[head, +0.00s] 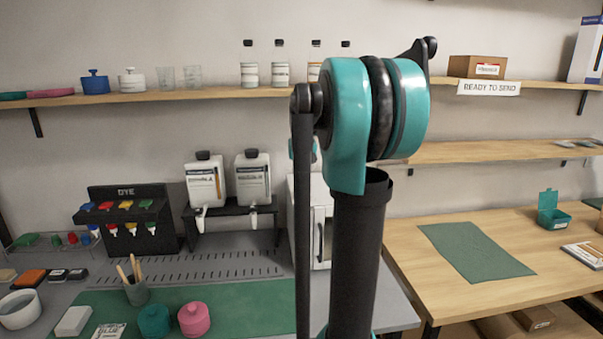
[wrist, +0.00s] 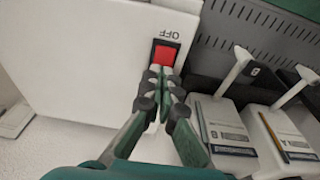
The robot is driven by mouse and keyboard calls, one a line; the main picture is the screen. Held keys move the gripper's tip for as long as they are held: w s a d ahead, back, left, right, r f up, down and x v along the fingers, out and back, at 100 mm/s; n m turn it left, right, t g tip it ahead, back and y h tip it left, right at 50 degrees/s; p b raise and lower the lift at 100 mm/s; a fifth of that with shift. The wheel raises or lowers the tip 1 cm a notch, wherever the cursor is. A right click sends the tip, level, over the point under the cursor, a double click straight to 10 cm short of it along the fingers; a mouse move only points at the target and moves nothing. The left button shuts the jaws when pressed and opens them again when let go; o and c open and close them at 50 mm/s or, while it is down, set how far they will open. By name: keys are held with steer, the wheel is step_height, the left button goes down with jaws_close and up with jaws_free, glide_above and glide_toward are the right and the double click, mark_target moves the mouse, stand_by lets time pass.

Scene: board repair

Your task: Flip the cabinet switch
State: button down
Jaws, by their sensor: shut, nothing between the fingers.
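The red cabinet switch (wrist: 166,54) is set in a dark frame on the white cabinet (wrist: 80,50) in the wrist view. The label OFF (wrist: 176,34) is printed beside it and reads upside down. My gripper (wrist: 160,71) is shut and empty, with its fingertips at the lower edge of the switch. I cannot tell whether they touch it. The tips hide part of the switch's lower edge. In the head view the white cabinet (head: 322,230) stands mostly behind my arm; neither the switch nor my gripper can be made out there.
Two white jugs (head: 204,182) (head: 253,178) with taps stand on a black stand left of the cabinet. Jugs also show upside down at right in the wrist view (wrist: 228,130). A dye rack (head: 126,215) stands farther left. A wooden table (head: 400,235) is at right.

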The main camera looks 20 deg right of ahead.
steer(key=shift+w+f, duration=0.1)
steer(key=shift+f, duration=0.35)
steer(key=shift+w, duration=0.1)
steer(key=shift+w+d+f+g, duration=0.1)
steer(key=shift+w+f+g, duration=0.3)
steer(key=shift+g, duration=0.2)
steer(key=shift+s+f, duration=0.1)
steer(key=shift+s, duration=0.05)
steer(key=shift+s, duration=0.7)
